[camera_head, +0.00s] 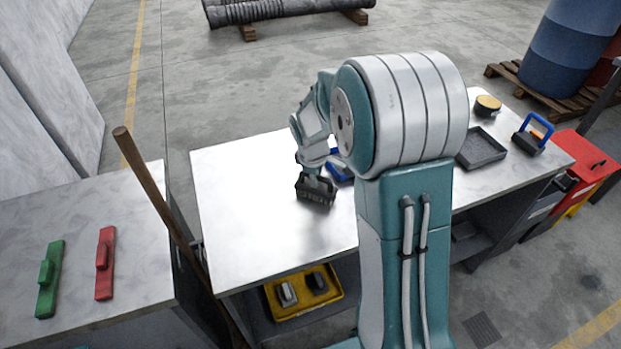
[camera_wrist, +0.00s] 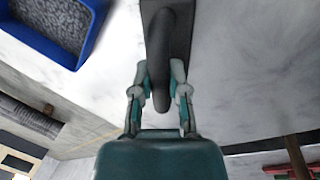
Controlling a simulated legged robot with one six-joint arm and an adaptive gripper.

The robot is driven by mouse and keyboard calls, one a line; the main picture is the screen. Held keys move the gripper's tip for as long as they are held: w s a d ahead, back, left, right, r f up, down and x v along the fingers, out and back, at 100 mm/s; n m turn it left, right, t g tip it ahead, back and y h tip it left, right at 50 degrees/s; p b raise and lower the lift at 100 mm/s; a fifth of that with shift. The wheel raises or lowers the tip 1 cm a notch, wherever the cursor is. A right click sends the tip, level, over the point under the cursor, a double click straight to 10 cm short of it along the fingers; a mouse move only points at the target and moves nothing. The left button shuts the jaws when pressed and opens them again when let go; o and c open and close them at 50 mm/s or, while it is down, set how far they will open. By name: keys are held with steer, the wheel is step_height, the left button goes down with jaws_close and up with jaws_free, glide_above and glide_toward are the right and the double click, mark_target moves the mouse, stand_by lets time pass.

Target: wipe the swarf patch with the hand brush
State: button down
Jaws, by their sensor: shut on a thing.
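My gripper (camera_head: 316,170) is shut on a dark hand brush (camera_head: 316,191) over the left part of the metal workbench (camera_head: 240,185). In the wrist view, the fingers (camera_wrist: 160,78) close around the brush's dark handle (camera_wrist: 161,52), with its flat block (camera_wrist: 181,22) beyond. The brush is low over the bench; I cannot tell whether it touches. I cannot make out a swarf patch on the bare bench top; part of the top is hidden by my arm and the brush.
A blue tray (camera_head: 343,178) with grey speckled contents lies just right of the brush; its rim (camera_wrist: 88,34) shows in the wrist view. Further right are a black tray (camera_head: 480,161), a yellow-topped round item (camera_head: 487,104) and a blue-handled item (camera_head: 531,140). A wooden pole (camera_head: 152,188) leans at left.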

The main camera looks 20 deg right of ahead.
steer(key=shift+d+r, duration=0.1)
steer(key=shift+d, duration=3.15)
steer(key=shift+w, duration=0.65)
steer(key=shift+a, duration=1.85)
steer(key=shift+s+a+f, duration=0.1)
steer(key=shift+a+f, duration=0.05)
steer(key=shift+a, duration=1.1)
steer(key=shift+a+f, duration=0.1)
steer(key=shift+a, duration=1.1)
steer(key=shift+a+r, duration=0.2)
steer(key=shift+a, duration=2.45)
step_height(320, 180, up, 6)
steer(key=shift+r, duration=0.15)
